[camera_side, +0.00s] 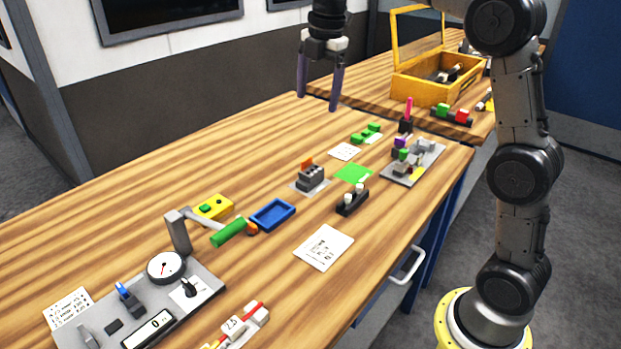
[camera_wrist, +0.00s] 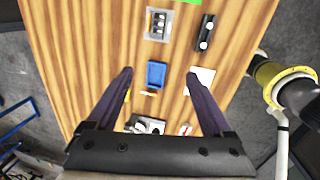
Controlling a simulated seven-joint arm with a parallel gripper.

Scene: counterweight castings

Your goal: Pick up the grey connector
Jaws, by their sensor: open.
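A dark grey ribbed block (camera_side: 311,178) with an orange part behind it looks most like the grey connector, though I cannot be sure of its identity. It sits on a light grey plate near the middle of the table. In the wrist view the block (camera_wrist: 158,24) shows near the top, beyond my fingertips. My gripper (camera_side: 319,97) is open and empty, pointing down well above the table's far side. In the wrist view its two fingers (camera_wrist: 160,74) are spread wide, with the tabletop far below.
A blue tray (camera_side: 272,214), a yellow box (camera_side: 213,207) and a black holder with white knobs (camera_side: 352,202) lie around the block. A gauge fixture (camera_side: 180,243) with a green-handled arm rises at the near left. A yellow open-lidded crate (camera_side: 435,88) stands at the back.

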